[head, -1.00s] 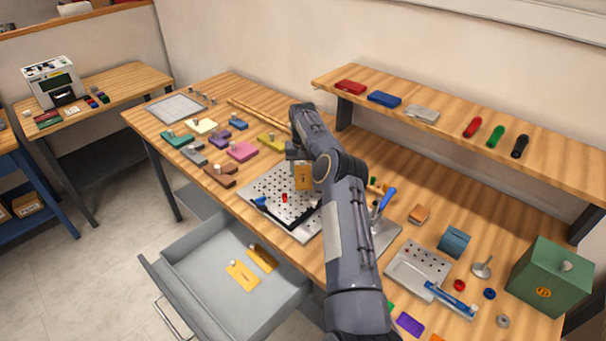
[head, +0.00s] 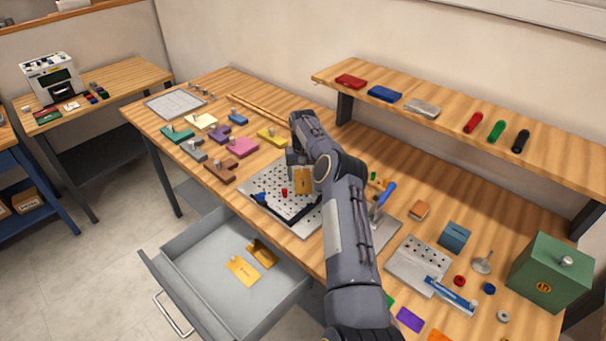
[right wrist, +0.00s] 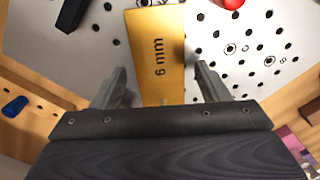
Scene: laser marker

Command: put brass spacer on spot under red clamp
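The brass spacer (head: 303,181), a yellow block marked "6 mm" in the right wrist view (right wrist: 158,50), hangs upright below my right gripper (head: 299,164). The two fingers of the gripper also flank the spacer in the right wrist view (right wrist: 161,85). It is over the perforated grey plate (head: 262,181); whether its lower end touches the plate cannot be told. A red clamp part (head: 285,193) shows on the plate just left of the spacer, and red also shows at the top of the right wrist view (right wrist: 232,3). My arm hides the plate's right side. My left gripper is not in view.
An open grey drawer (head: 205,285) below holds yellow plates (head: 243,270). Coloured blocks (head: 241,147) stand left of the plate. A blue-handled clamp (head: 385,196) stands close right of my arm.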

